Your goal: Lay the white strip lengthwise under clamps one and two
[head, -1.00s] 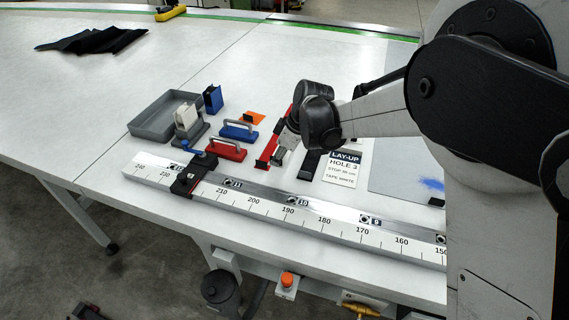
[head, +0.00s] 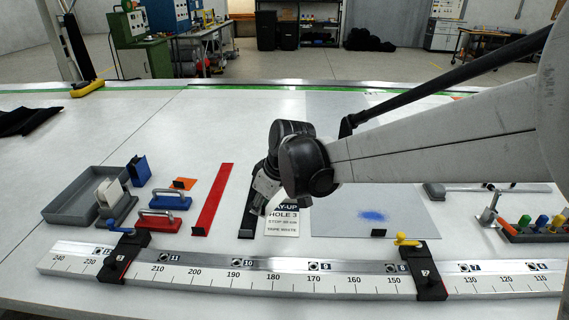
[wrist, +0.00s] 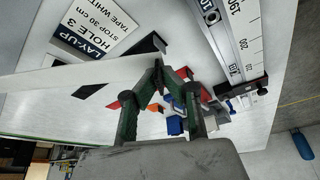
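The white strip (wrist: 80,80) runs from the left edge of the wrist view to my fingertips. My gripper (wrist: 157,66) looks shut on its end; in the head view my gripper (head: 260,208) is over the black strip (head: 247,222), beside the lay-up sign (head: 284,222). Most of the white strip is hidden by my arm in the head view. Clamp one (head: 126,258), with a blue lever, sits across the left part of the ruled metal rail (head: 330,281). Clamp two (head: 426,273), with a yellow lever, sits across it on the right. I cannot tell how tight they are.
A red strip (head: 214,200), red block (head: 158,222), blue block (head: 170,201) and grey tray (head: 72,207) lie left. A grey sheet (head: 400,213) with a blue patch lies right. A rack of coloured-handled tools (head: 540,228) stands far right. The table's back is mostly clear.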

